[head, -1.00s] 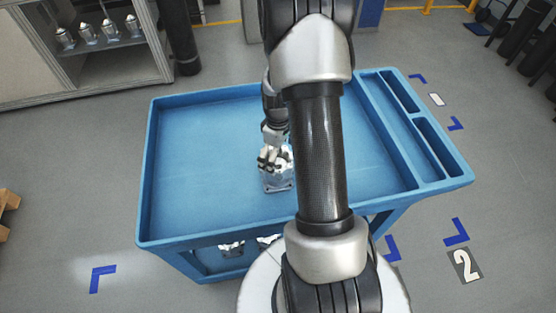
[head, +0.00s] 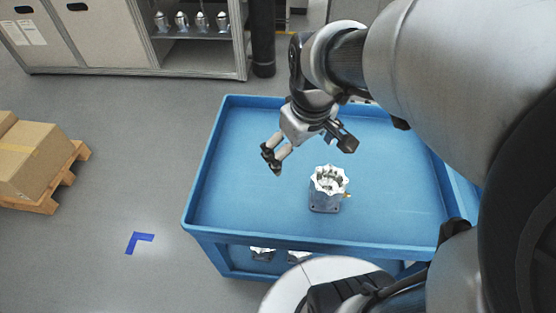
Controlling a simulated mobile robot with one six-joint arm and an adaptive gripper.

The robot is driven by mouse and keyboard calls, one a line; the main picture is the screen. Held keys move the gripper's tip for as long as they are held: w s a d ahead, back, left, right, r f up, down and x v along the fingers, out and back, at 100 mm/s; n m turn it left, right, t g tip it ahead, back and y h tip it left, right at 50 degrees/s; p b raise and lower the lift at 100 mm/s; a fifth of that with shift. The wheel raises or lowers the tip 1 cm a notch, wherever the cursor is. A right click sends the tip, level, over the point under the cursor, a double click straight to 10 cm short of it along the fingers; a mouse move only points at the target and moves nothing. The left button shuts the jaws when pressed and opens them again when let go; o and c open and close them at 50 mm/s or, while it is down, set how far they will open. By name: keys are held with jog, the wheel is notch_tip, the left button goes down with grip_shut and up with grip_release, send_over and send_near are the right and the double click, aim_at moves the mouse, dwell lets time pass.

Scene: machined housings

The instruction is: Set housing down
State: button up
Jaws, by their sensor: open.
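The housing (head: 327,190) is a silver machined part with a toothed, open top and a square base. It stands upright on the top tray of the blue cart (head: 235,190). A small brass-coloured fitting shows on its right side. My gripper (head: 309,153) is open and empty, above the tray and up and to the left of the housing. Its fingers are spread wide and apart from the housing.
More silver parts (head: 262,253) sit on the cart's lower shelf. A cabinet (head: 110,35) with several metal parts on its shelf stands at the back. Cardboard boxes (head: 35,160) on a pallet are at left. The tray around the housing is clear.

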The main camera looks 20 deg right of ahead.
jog(key=s+a+r+m+t, duration=0.1)
jog(key=s+a+r+t, duration=0.1)
jog(key=s+a+r, duration=0.3)
jog(key=s+a, duration=0.3)
jog(key=s, duration=0.2)
jog(key=shift+s+m+y, duration=0.25)
jog(key=shift+m+y, duration=0.05)
jog(key=shift+a+f, duration=0.1)
jog(key=shift+f, duration=0.1)
